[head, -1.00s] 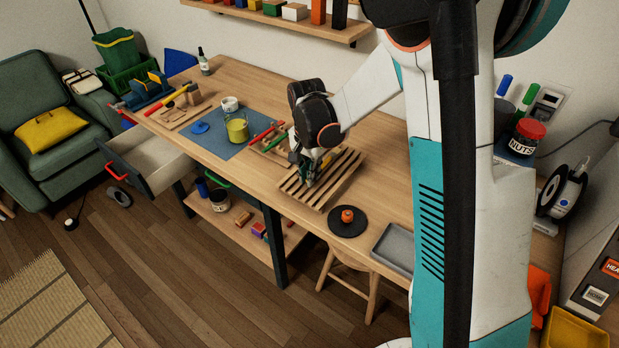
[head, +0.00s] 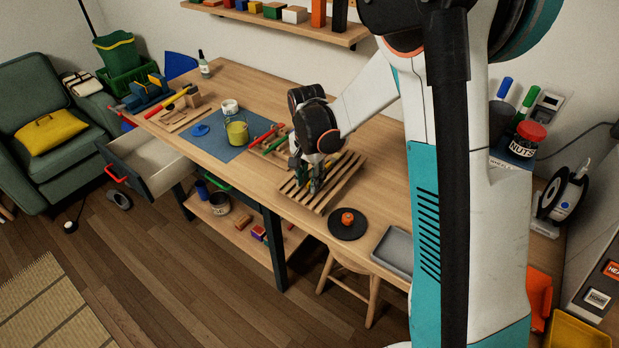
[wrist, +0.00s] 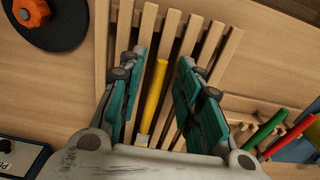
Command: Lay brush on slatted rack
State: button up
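The brush (wrist: 153,95) has a yellow handle and a pale end. In the wrist view it lies along the slats of the wooden slatted rack (wrist: 205,47). In the head view the rack (head: 341,181) rests on the table, and a bit of the brush's yellow (head: 331,159) shows behind my gripper. My gripper (head: 315,188) is low over the rack, pointing down. In the wrist view its two teal fingers (wrist: 161,64) stand wide apart, one on each side of the brush, with gaps between. The brush's pale end is partly hidden near the gripper's base.
A black round mat (head: 347,228) with an orange object lies right of the rack, and a grey tray (head: 393,250) beyond it. A wooden holder with red and green sticks (head: 270,141) is close on the left. A blue mat (head: 231,156) with a yellow-green jar lies farther left.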

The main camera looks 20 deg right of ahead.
notch_tip(320, 180, up, 11)
jog(key=p, duration=0.3)
jog(key=s+r+n+t, duration=0.3)
jog(key=s+r+n, duration=0.2)
jog(key=s+r, duration=0.55)
jog(key=s+r+n+t, duration=0.1)
jog(key=s+n+t, duration=0.3)
jog(key=s, duration=0.8)
jog(key=shift+s+n, duration=0.3)
jog(key=shift+n, duration=0.6)
